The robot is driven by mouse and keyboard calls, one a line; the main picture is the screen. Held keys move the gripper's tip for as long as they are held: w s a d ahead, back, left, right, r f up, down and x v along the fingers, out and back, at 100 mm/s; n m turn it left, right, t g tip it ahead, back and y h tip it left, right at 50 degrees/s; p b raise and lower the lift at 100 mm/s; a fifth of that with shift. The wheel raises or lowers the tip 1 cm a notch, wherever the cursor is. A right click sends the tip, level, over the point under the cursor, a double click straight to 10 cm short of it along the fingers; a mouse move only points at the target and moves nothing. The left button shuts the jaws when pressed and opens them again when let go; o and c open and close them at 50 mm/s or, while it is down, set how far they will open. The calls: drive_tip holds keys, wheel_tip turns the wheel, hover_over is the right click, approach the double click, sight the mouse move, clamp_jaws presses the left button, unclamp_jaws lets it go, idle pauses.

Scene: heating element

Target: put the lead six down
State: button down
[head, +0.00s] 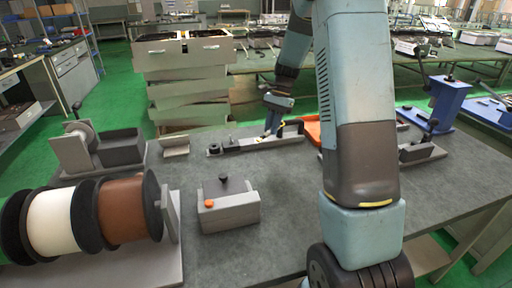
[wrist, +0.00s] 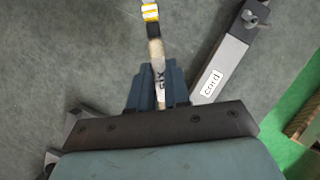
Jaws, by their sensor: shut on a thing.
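My gripper (wrist: 157,88) is shut on the lead six (wrist: 153,50), a thin pale lead with a yellow-and-white banded part and a label reading six running lengthwise between the fingers. The lead extends away from the fingers past the top edge of the wrist view, so its far end is out of view. In the head view my gripper (head: 270,131) is low over the far part of the grey table, by a long grey fixture (head: 255,145). I cannot tell whether the lead touches the table.
A grey bar labelled cord (wrist: 221,65) lies right of my fingers in the wrist view. On the table (head: 285,195) stand a spool rack (head: 172,225), a grey box with an orange button (head: 230,212) and an orange tray (head: 312,131). The table's middle is clear.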

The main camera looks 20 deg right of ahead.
drive_tip(key=s+d+r+m+t, duration=0.2)
drive_tip(key=s+m+t, duration=0.1)
drive_tip(key=s+m, duration=0.55)
drive_tip(key=n, duration=0.1)
hover_over(268, 153)
drive_tip(key=d, duration=0.1)
drive_tip(key=shift+y, duration=0.4)
wheel_tip(268, 153, down, 9)
drive_tip(key=shift+s, duration=0.15)
drive_tip(key=shift+w+f, duration=0.15)
drive_tip(key=shift+f, duration=0.8)
drive_tip(key=shift+w+f, duration=0.1)
drive_tip(key=shift+f, duration=0.8)
drive_tip(key=shift+s+f, duration=0.2)
drive_tip(key=shift+f, duration=0.2)
